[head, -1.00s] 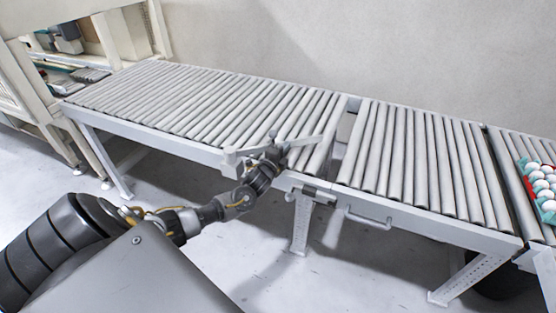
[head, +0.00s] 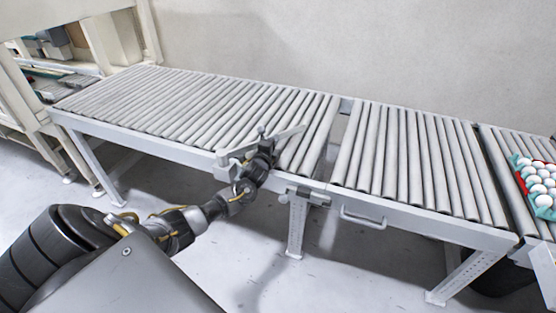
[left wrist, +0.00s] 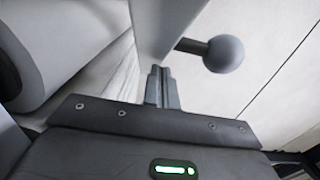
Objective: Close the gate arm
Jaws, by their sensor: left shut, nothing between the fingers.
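In the left wrist view the fingers (left wrist: 161,86) are shut together, empty, close under a pale flat surface (left wrist: 160,25). Whether they touch it I cannot tell. A grey ball knob (left wrist: 224,54) on a short stem sticks out to the right of the fingertips. My right gripper is not in view.
The left roller conveyor (head: 160,105) and right roller conveyor (head: 420,160) are empty, with a narrow gap between them. A handle (head: 366,217) sits on the right one's front rail. White eggs (head: 536,178) stand at the far right. Shelving (head: 95,60) is at the back left.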

